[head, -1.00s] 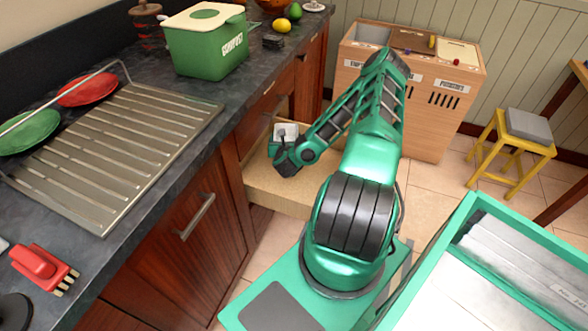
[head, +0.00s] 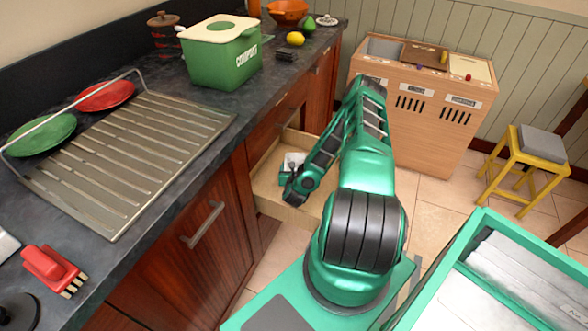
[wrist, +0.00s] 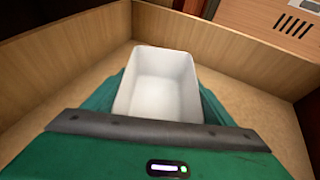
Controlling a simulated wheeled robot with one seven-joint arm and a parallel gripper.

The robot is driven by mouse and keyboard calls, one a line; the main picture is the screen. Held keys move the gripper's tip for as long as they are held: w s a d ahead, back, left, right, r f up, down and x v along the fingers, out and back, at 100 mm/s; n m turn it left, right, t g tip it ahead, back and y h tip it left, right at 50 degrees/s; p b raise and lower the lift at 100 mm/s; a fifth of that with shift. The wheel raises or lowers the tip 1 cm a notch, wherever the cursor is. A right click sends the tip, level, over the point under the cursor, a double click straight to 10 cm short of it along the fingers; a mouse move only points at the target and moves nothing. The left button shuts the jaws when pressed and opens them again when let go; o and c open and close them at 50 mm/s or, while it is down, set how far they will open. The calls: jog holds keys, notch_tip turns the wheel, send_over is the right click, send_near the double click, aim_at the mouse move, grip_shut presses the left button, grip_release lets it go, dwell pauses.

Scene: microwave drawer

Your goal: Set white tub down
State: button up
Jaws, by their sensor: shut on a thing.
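The white tub (wrist: 160,85) is an open, empty, box-shaped container. In the wrist view it sits between the green fingers of my gripper (wrist: 165,110), which is shut on it. In the head view the tub (head: 294,161) shows small at the end of my arm, inside the open wooden drawer (head: 272,199). The drawer's walls (wrist: 75,45) stand around it in the wrist view. Whether the tub's underside touches the drawer floor (wrist: 265,115) is hidden.
The dark counter (head: 190,170) with a metal drain rack (head: 130,150) and a green compost bin (head: 222,65) lies left of the drawer. A wooden recycling cabinet (head: 425,110) stands behind.

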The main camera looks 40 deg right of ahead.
jog(key=o, duration=1.3)
jog(key=v, duration=1.2)
jog(key=shift+w, duration=0.1)
